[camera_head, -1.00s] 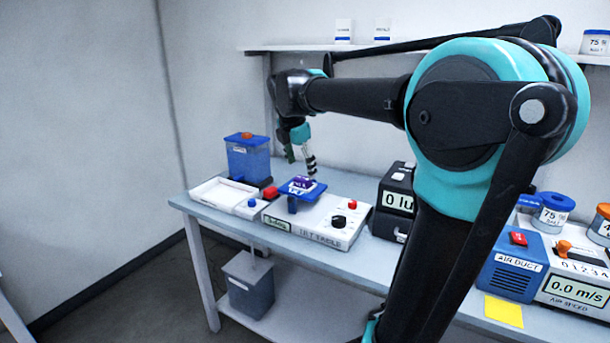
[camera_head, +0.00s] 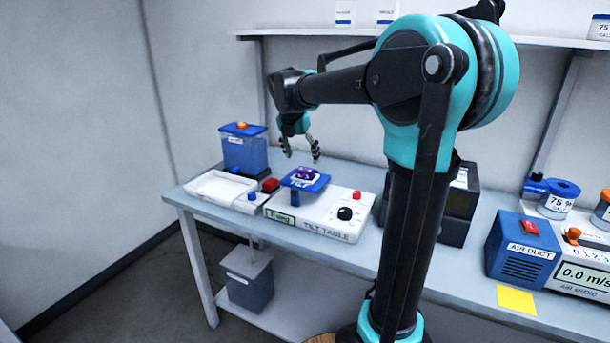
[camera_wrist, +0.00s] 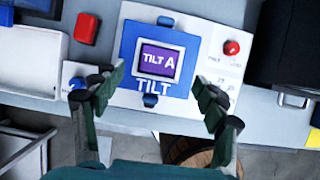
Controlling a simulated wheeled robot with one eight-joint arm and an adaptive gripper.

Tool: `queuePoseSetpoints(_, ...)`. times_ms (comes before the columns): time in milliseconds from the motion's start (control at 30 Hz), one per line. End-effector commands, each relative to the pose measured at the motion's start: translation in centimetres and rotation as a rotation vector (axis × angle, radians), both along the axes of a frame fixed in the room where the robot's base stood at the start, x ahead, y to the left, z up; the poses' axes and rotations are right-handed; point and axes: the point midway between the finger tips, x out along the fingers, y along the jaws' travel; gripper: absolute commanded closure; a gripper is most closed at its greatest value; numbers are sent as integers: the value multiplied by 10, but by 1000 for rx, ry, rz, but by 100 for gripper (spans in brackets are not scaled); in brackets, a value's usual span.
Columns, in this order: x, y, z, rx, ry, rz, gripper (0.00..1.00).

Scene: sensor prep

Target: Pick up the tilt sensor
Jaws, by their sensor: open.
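The tilt sensor (camera_wrist: 158,61) is a purple block labelled "TILT A" in the wrist view. It sits on the blue plate (camera_wrist: 184,30) of the white tilt table (camera_wrist: 215,74). In the head view the sensor (camera_head: 306,173) shows small and purple on the blue plate (camera_head: 318,184), above the tilt table (camera_head: 325,232). My gripper (camera_head: 301,157) is above the plate, apart from the sensor. In the wrist view my gripper (camera_wrist: 158,80) is open and empty, with its fingers to either side of the sensor's lower edge.
A white tray (camera_head: 207,193) and a blue box (camera_head: 243,165) stand left of the tilt table. A black box (camera_head: 456,215) and the blue air duct unit (camera_head: 507,258) stand to the right. A shelf (camera_head: 430,37) runs above.

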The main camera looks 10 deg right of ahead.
Motion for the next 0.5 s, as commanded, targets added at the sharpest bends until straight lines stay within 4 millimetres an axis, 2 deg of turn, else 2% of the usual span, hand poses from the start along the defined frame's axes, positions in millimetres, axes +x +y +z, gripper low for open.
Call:
queuePoseSetpoints(267,6,-4,-18,0,0,-1,28)
queuePoseSetpoints(500,16,-9,-51,-1,1,0,28)
